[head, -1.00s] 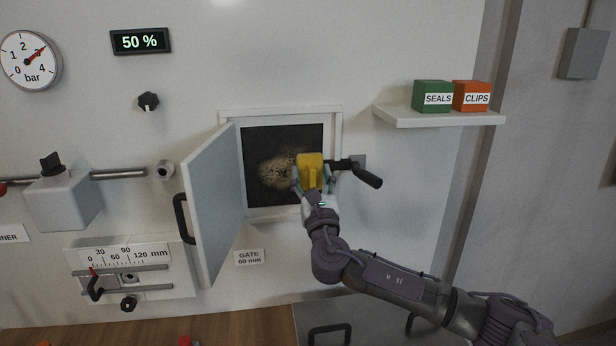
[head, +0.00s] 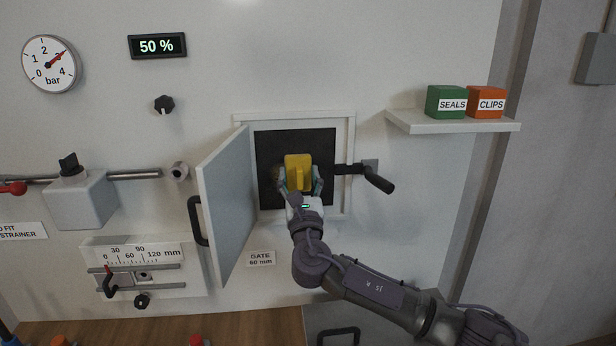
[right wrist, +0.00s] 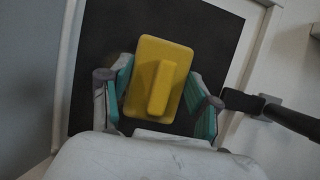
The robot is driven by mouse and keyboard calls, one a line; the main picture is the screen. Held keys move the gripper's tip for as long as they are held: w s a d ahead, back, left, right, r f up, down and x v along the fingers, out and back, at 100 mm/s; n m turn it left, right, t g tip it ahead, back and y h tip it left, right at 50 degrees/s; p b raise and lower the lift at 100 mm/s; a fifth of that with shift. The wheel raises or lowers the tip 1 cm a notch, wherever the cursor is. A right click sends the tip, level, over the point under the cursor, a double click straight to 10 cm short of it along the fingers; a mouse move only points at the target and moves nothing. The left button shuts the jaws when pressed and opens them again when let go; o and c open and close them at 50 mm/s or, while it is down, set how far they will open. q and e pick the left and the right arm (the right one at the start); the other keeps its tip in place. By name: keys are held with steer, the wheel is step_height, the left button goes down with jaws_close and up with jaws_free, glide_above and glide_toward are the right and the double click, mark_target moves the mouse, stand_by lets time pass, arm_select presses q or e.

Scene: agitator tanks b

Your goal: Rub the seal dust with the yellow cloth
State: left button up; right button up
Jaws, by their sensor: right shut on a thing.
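The yellow cloth (head: 298,168) is a block-like pad with a raised grip, held upright against the dark panel (head: 325,145) inside the open hatch. My right gripper (head: 300,187) is shut on it, a finger on each side; this also shows in the right wrist view, where the yellow cloth (right wrist: 157,75) sits between the teal fingertips. Of the seal dust, only a faint brownish trace seems to show at the pad's left edge. The pad may hide more; I cannot tell how much. My left gripper is not in view.
The hatch door (head: 226,200) stands open on the left. A black handle (head: 368,174) sticks out at the right of the opening. A shelf (head: 455,122) with a green SEALS box (head: 447,102) and an orange CLIPS box (head: 487,102) is at upper right.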

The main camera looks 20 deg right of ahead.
steer(key=shift+w+a, duration=0.3)
steer(key=shift+a, duration=0.65)
steer(key=shift+w+a, duration=0.25)
steer(key=shift+a, duration=0.75)
steer(key=shift+w+a, duration=0.3)
steer(key=shift+a, duration=0.65)
steer(key=shift+r+p, duration=0.65)
steer(key=shift+r, duration=0.2)
steer(key=shift+s+d+f+p, duration=0.15)
steer(key=shift+s+d, duration=0.2)
steer(key=shift+d, duration=0.8)
steer(key=shift+s+d+r+p, duration=0.15)
steer(key=shift+s+d, duration=0.15)
steer(key=shift+d, duration=0.85)
steer(key=shift+s+d, duration=0.3)
steer(key=shift+d, duration=0.8)
steer(key=shift+s+d, duration=0.35)
steer(key=shift+d, duration=0.75)
steer(key=shift+s+d, duration=0.3)
steer(key=shift+d, duration=0.8)
steer(key=shift+a, duration=0.1)
steer(key=shift+s+a+p, duration=0.1)
steer(key=shift+s+p, duration=0.1)
steer(key=shift+p, duration=0.15)
steer(key=p, duration=0.2)
glide_toward(321, 157)
steer(key=shift+s+r, duration=0.1)
steer(key=shift+r, duration=1.1)
